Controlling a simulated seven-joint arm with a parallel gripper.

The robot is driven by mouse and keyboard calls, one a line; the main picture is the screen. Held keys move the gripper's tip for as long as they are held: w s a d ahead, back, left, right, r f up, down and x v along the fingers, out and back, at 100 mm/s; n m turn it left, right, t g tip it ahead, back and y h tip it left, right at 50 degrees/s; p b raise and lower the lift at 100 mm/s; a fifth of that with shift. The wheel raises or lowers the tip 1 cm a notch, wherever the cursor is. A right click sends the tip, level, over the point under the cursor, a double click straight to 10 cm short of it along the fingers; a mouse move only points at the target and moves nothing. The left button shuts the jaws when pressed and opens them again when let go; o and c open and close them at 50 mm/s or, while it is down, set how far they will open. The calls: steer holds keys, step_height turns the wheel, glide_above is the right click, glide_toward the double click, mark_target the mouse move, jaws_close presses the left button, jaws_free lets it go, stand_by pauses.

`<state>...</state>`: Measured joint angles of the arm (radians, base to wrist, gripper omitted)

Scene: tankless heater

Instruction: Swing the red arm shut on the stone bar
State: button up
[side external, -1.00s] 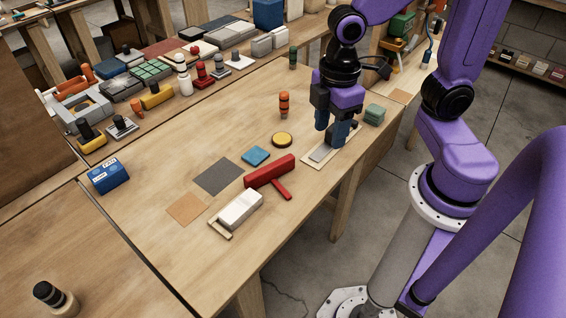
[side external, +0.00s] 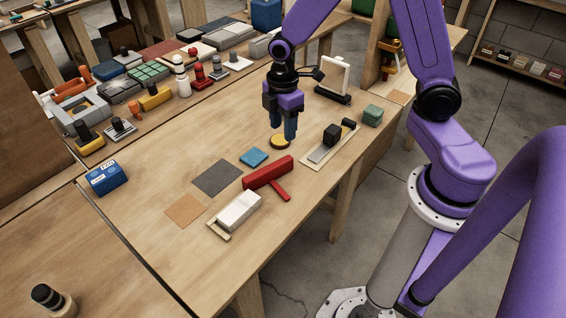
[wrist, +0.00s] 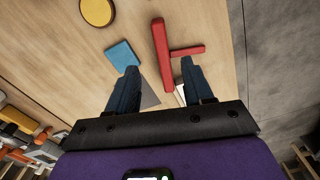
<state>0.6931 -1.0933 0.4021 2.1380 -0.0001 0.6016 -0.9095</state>
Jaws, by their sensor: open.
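The red arm (side external: 268,172) is a long red bar with a thinner red handle (side external: 281,190) sticking out toward the front. It lies near the table's middle, beside a pale white block (side external: 240,208) on a light wooden base; this may be the stone bar. The red arm also shows in the wrist view (wrist: 161,55), while the white block there is mostly hidden behind a finger. My gripper (side external: 283,134) is open and empty, pointing down by the yellow disc, behind the red arm. In the wrist view its fingertips (wrist: 157,72) are apart.
A yellow disc (side external: 280,142), blue square (side external: 254,157), dark grey patch (side external: 217,177) and tan patch (side external: 185,210) lie nearby. Right stands a wooden board with black block (side external: 332,135), and a green block (side external: 372,116).

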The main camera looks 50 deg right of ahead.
mark_target(283, 160)
step_height(283, 160, down, 14)
steer(key=shift+r, duration=0.25)
stand_by(0.3)
jaws_close()
